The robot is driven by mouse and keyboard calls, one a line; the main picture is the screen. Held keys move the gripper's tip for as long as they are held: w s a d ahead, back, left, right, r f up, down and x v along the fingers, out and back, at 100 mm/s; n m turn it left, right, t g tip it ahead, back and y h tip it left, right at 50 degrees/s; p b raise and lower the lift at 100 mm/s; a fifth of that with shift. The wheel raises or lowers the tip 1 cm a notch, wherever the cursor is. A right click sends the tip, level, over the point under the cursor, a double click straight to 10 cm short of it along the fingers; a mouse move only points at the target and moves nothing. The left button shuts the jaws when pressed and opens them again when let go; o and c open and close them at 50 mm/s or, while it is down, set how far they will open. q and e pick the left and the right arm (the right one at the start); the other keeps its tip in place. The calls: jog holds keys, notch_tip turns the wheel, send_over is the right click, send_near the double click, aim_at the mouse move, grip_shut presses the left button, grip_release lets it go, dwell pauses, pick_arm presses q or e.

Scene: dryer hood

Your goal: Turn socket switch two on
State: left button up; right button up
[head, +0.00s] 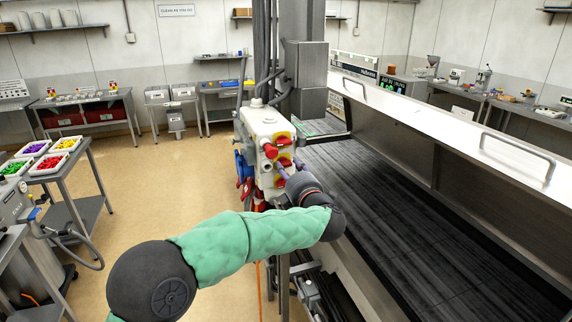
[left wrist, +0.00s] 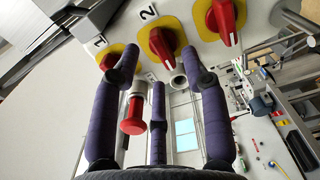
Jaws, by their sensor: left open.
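The white socket box (head: 262,125) hangs on the column in the head view, with red rotary switches on yellow plates. In the left wrist view, switch two (left wrist: 160,42), by the label "2", is at top centre. Switch one (left wrist: 108,58), by the label "1", is to its left, partly behind a finger. Another red switch (left wrist: 226,18) is at upper right. My left gripper (left wrist: 158,66) is open with its purple fingers towards the box. Switch two shows between the two outer fingertips; contact cannot be told. In the head view the left gripper (head: 287,172) is at the box front, partly hidden by its wrist.
A red-ended fitting (left wrist: 132,115) projects below the switches, between my fingers. The long dryer hood (head: 440,115) and dark conveyor bed (head: 400,220) lie right of the box. Open floor (head: 190,180) lies to the left, beyond which stands a table with coloured trays (head: 48,163).

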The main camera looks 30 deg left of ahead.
aim_at(285, 165)
pick_arm(q)
jog(key=shift+x, duration=1.65)
grip_shut()
